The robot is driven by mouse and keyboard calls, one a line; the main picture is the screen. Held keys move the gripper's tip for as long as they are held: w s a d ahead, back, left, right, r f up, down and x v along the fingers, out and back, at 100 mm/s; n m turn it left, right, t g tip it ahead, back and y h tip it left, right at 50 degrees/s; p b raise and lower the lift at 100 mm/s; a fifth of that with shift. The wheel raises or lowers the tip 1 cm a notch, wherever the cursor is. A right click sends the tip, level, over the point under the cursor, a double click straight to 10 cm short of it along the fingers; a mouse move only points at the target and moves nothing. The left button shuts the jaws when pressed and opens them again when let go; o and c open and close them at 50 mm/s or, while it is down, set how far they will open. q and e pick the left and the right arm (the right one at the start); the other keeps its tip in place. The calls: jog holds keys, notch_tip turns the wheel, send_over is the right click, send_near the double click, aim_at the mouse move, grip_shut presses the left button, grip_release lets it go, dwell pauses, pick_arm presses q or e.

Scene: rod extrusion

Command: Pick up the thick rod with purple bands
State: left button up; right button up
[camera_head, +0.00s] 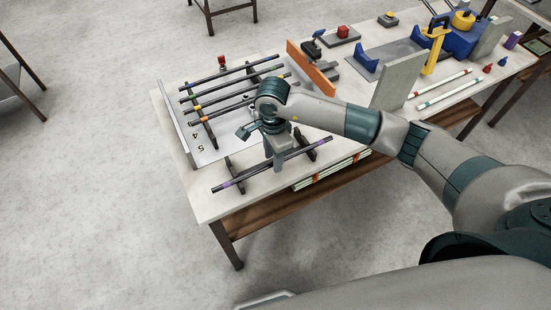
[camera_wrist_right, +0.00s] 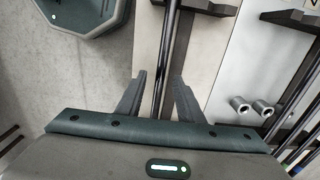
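The thick dark rod with purple bands (camera_head: 245,176) lies near the front edge of the table, across dark supports. Its purple bands show near both ends in the head view. My right gripper (camera_head: 281,163) points down over the middle of this rod and hides part of it. In the right wrist view, a dark rod (camera_wrist_right: 167,50) runs lengthwise between the two fingers of my right gripper (camera_wrist_right: 158,78). The fingers stand apart, with a gap visible on each side of the rod. My left gripper is not in view.
Several other banded dark rods (camera_head: 215,88) lie on a rack behind. An orange panel (camera_head: 312,68) and an upright grey plate (camera_head: 398,80) stand to the right. Pale rods (camera_head: 335,171) lie by the front edge. Two metal cylinders (camera_wrist_right: 240,105) show beside the gripper.

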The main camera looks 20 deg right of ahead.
jog(key=shift+f, duration=0.3)
grip_shut()
jog(key=shift+r, duration=0.1)
